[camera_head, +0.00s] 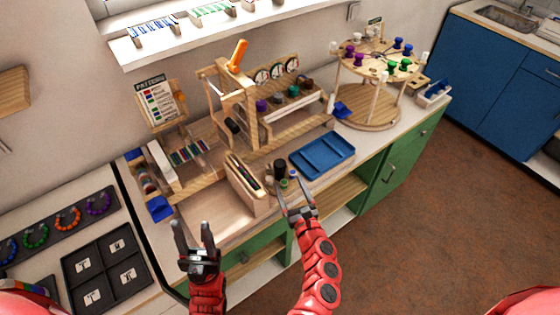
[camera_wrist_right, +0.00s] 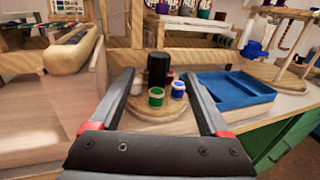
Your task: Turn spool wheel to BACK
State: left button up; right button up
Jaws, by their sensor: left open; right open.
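A small round wooden wheel (camera_wrist_right: 137,110) stands between my right fingers in the right wrist view. It carries a black upright post (camera_wrist_right: 157,69), a green-banded spool (camera_wrist_right: 156,97) and a blue-banded spool (camera_wrist_right: 178,91); a reddish piece is partly hidden behind. The post also shows in the head view (camera_head: 280,168). My right gripper (camera_head: 295,192) is open, its fingers to either side of the post and apparently empty. My left gripper (camera_head: 193,225) is open and empty over the bench's front left. A large two-tier round stand (camera_head: 374,66) with coloured spools is at the back right. No BACK label is readable.
A blue tray (camera_head: 322,155) lies right of the small wheel. A wooden box (camera_head: 246,183) with dark contents stands to its left. A wooden frame with an orange handle (camera_head: 237,55) rises behind. A black compartment tray (camera_head: 105,268) lies at lower left.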

aim_at(282, 169)
jog(key=x, duration=0.9)
jog(key=shift+w+a+b, duration=0.1)
jog(key=shift+a+b, duration=0.05)
jog(key=shift+b, duration=0.2)
jog(key=shift+f, duration=0.1)
grip_shut()
